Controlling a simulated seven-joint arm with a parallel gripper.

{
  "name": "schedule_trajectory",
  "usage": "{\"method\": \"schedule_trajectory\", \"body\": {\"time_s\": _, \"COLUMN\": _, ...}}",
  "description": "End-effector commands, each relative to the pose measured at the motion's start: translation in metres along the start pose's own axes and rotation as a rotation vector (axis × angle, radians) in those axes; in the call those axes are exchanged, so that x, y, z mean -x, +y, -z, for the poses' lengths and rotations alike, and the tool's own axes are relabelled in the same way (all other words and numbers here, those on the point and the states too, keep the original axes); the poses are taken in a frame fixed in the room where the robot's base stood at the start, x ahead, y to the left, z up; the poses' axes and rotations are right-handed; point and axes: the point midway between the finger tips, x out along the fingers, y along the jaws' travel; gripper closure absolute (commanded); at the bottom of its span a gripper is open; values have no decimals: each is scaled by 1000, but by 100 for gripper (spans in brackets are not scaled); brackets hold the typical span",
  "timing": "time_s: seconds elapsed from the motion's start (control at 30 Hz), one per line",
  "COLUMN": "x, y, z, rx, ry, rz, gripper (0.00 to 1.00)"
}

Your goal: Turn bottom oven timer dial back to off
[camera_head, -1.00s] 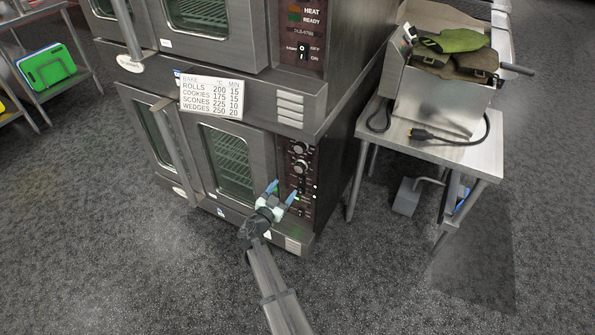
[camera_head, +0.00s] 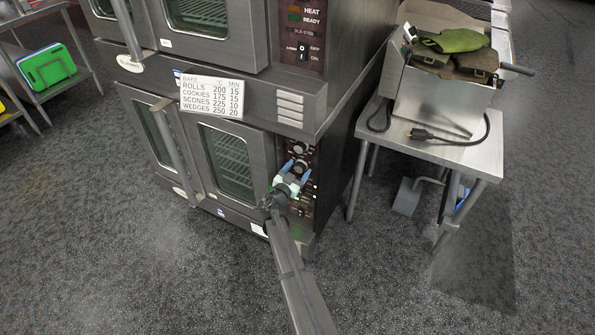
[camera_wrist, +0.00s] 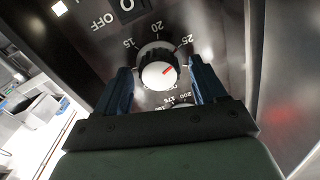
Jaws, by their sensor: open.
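The bottom oven's timer dial (camera_wrist: 158,73) is a pale round knob with a black skirt and a red pointer line, ringed by 15, 20 and 25. In the wrist view its red line points up and right, roughly toward 25. My gripper (camera_head: 298,169) is open at the bottom oven's control panel. Its two blue fingers stand on either side of the dial in the wrist view; I cannot tell if they touch it. The word OFF by the dial's lower edge is partly legible. The bottom oven (camera_head: 229,160) has its doors shut.
Another dial (camera_wrist: 182,104), marked 200 and 175, shows partly behind my gripper. A rocker switch (camera_wrist: 128,8) is near the timer dial. The top oven (camera_head: 205,45) is above. A steel table (camera_head: 470,157) with a fryer-like box (camera_head: 437,100) stands to the right. The floor in front is clear.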

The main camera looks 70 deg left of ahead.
Motion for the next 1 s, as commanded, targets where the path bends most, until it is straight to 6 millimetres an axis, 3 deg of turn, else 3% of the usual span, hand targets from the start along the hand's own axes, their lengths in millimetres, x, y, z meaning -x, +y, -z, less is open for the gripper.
{"method": "schedule_trajectory", "body": {"time_s": 0.17, "x": 0, "y": 0, "z": 0, "rx": 0, "ry": 0, "rz": 0, "gripper": 31}}
{"method": "schedule_trajectory", "body": {"time_s": 0.73, "x": 0, "y": 0, "z": 0, "rx": 0, "ry": 0, "rz": 0, "gripper": 85}}
{"method": "schedule_trajectory", "body": {"time_s": 1.0, "x": 0, "y": 0, "z": 0, "rx": 27, "ry": 0, "rz": 0, "gripper": 85}}
